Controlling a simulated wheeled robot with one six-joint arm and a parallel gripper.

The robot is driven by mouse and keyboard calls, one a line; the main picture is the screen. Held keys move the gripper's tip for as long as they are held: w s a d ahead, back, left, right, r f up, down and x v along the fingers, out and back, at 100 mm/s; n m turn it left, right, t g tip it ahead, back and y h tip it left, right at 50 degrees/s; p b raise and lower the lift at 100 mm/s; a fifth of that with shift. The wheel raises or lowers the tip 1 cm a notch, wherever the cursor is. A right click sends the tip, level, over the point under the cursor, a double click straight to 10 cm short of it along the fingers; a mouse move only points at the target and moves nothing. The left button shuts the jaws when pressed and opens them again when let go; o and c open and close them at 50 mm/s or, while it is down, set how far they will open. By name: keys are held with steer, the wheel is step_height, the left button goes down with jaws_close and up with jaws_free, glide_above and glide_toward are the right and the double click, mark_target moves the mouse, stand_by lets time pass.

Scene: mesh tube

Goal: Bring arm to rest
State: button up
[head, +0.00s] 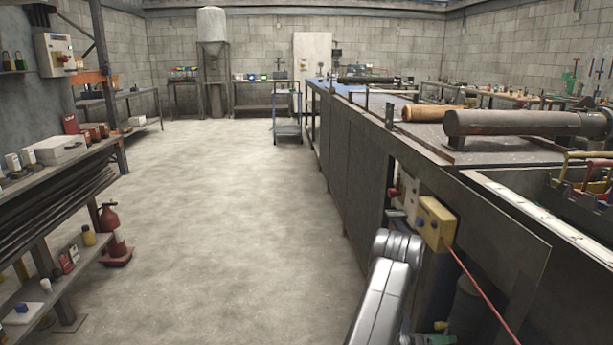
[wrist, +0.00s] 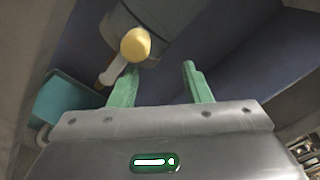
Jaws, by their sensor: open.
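My arm (head: 385,290) shows in the head view as a silver link at the lower middle, beside the right-hand bench. My gripper (wrist: 159,70) shows in the wrist view with its two green fingers apart and nothing between them. A rounded yellow end (wrist: 135,45) on a pale handle lies just beyond the left finger. I cannot tell whether it touches the finger. In the head view, a small green part shows at the bottom edge, right of the arm, but I cannot tell whether it is my gripper.
The long bench (head: 345,165) runs along the right, with a yellow control box (head: 436,222) and a red cable close to my arm. A teal bin (wrist: 62,105) shows in the wrist view. Shelving (head: 60,190) and a red extinguisher (head: 108,217) stand left. The concrete floor (head: 220,220) between is clear.

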steer(key=s+f+m+b, duration=0.3)
steer(key=f+m, duration=0.2)
steer(key=m, duration=0.6)
steer(key=shift+d+f, duration=0.15)
steer(key=shift+f, duration=0.2)
stand_by(0.5)
